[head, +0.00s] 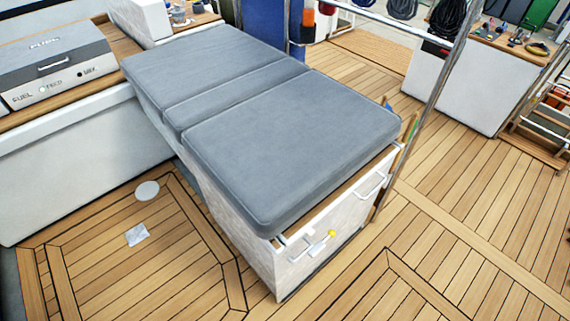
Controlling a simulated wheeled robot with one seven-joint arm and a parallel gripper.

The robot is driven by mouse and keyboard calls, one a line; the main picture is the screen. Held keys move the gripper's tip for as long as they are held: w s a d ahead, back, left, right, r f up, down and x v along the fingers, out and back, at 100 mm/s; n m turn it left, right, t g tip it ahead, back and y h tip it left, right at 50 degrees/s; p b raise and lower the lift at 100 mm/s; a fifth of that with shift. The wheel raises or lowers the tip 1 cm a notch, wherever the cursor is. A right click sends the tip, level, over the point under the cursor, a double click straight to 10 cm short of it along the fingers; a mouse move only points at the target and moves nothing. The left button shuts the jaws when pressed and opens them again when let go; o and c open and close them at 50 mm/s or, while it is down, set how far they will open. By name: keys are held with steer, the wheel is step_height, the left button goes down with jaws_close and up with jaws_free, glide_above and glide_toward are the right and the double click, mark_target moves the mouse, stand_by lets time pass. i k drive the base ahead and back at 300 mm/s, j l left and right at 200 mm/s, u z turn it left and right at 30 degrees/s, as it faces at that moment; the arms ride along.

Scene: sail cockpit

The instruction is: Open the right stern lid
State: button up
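No lid in view is marked as the right stern lid, and I cannot tell which one it is. A grey box lid (50,62) with a bar handle sits on the left side bench, above a white panel lettered "FUEL". A white bench box (330,232) stands in the middle under grey cushions (290,140). Its near end has a white bar handle (374,188) and a lever with a yellow knob (331,234). My gripper is not in view.
The teak deck (440,255) is clear to the right and in front of the bench box. A metal rail post (430,105) rises behind its right corner. A white counter (465,85) with small items stands at the back right, beside a wooden rack (540,125).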

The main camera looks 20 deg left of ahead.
mark_target(284, 156)
steer(key=u, duration=0.3)
steer(key=i+l+z, duration=0.3)
steer(key=l, duration=0.25)
steer(key=i+l+z, duration=0.3)
steer(key=i, duration=0.25)
steer(key=l, duration=0.1)
